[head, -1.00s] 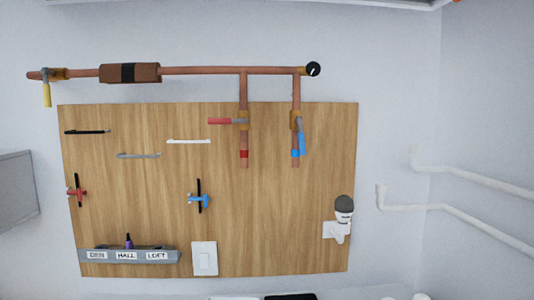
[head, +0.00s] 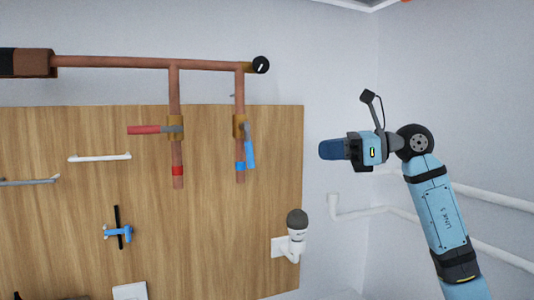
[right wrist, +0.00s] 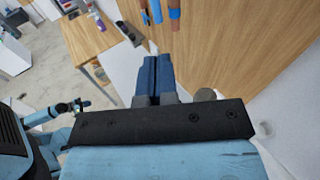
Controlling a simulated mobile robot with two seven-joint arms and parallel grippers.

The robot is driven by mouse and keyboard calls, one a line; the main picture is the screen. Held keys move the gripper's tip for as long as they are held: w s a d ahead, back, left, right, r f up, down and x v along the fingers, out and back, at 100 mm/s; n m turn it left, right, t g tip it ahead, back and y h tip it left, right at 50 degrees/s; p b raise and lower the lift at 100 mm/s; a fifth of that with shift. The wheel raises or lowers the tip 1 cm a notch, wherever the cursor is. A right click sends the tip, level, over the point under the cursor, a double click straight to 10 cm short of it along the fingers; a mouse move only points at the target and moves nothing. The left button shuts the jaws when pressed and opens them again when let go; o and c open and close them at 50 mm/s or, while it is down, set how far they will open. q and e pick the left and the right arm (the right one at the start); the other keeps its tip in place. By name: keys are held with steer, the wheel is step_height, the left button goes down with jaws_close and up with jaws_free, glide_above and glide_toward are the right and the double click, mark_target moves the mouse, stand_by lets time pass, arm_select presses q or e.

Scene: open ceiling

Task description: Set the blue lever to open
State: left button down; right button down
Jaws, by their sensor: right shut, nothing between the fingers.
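The blue lever (head: 249,153) is on the right-hand copper branch pipe (head: 239,88), at a brass valve (head: 239,126). It hangs down nearly along the pipe, its lower end tilted slightly right. A blue band (head: 240,167) circles the pipe beside it. My right gripper (head: 325,150) is shut and empty, to the right of the lever with a clear gap, its fingers pointing left. In the right wrist view the closed blue fingers (right wrist: 152,75) point up toward the lever (right wrist: 156,11) near the top edge.
A red lever (head: 144,130) points left on the neighbouring branch pipe. A black round gauge (head: 261,65) ends the top pipe. A grey-topped white fitting (head: 297,233) sticks out at the board's lower right. White pipes (head: 350,213) run along the right wall. A blue-handled tap (head: 118,232) is lower left.

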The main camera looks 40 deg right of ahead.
mark_target(253, 157)
steer(key=p+x, duration=0.4)
steer(key=x, duration=0.9)
steer(key=shift+a, duration=0.35)
steer(key=shift+s, duration=0.15)
steer(key=shift+w+a+f+y+b, duration=0.25)
steer(key=shift+a+f+y+b, duration=0.15)
steer(key=shift+b, duration=0.4)
steer(key=shift+a+r+m+t+b, duration=0.1)
steer(key=shift+r+m+t+b, duration=0.05)
steer(key=shift+m+t+b, duration=0.3)
steer(key=shift+r+y, duration=0.1)
steer(key=shift+y, duration=0.2)
